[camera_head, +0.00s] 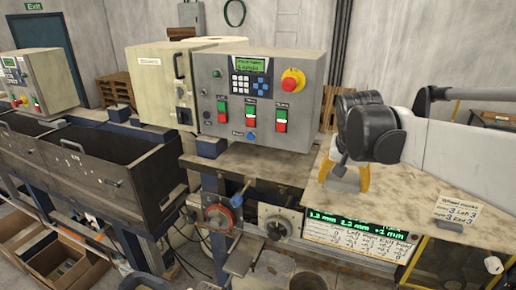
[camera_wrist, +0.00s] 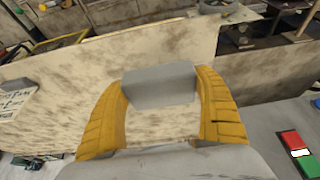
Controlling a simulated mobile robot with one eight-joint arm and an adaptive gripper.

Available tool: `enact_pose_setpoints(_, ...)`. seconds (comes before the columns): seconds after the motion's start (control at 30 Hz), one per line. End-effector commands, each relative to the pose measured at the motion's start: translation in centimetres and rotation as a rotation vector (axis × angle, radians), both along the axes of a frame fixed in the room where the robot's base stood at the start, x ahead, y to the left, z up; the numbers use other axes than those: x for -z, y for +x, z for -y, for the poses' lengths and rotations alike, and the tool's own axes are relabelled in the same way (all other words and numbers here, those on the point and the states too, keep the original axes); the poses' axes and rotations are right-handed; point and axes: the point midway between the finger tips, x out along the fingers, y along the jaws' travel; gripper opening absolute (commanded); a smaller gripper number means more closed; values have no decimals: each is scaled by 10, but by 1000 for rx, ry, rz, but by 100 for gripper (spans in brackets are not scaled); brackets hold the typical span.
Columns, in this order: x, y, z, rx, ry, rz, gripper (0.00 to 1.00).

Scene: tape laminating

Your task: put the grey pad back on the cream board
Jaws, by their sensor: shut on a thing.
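The grey pad (camera_head: 343,181) is a small block at the tip of my gripper (camera_head: 345,174). In the wrist view the grey pad (camera_wrist: 160,86) sits between the two yellow fingers of my gripper (camera_wrist: 160,80), which are shut on its sides. The cream board (camera_head: 405,205) is a speckled, stained slab at the right, below my gripper. The board also fills the left and middle of the wrist view (camera_wrist: 60,82). The pad is over the board's left part; I cannot tell whether it touches the surface. Part of the pad is hidden by the fingers.
A grey control box (camera_head: 262,97) with coloured buttons stands behind and left of my gripper. A paper card (camera_head: 457,213) lies on the board at the right. A green-lit display (camera_head: 350,228) is below the board's front edge. The board's middle looks clear.

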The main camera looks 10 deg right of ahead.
Motion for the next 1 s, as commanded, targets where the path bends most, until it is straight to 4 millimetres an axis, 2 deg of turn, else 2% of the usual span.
enact_pose_setpoints(0.13,8,12,-4,0,-1,-1,45)
enact_pose_setpoints(0.43,46,13,-4,1,0,0,45)
enact_pose_setpoints(0.83,53,13,-4,1,0,0,45)
enact_pose_setpoints(0.87,54,13,-4,1,0,0,81)
enact_pose_setpoints(0.9,53,13,-4,1,0,0,93)
enact_pose_setpoints(0.93,52,13,-4,1,0,0,100)
enact_pose_setpoints(1.0,52,13,-4,1,0,0,100)
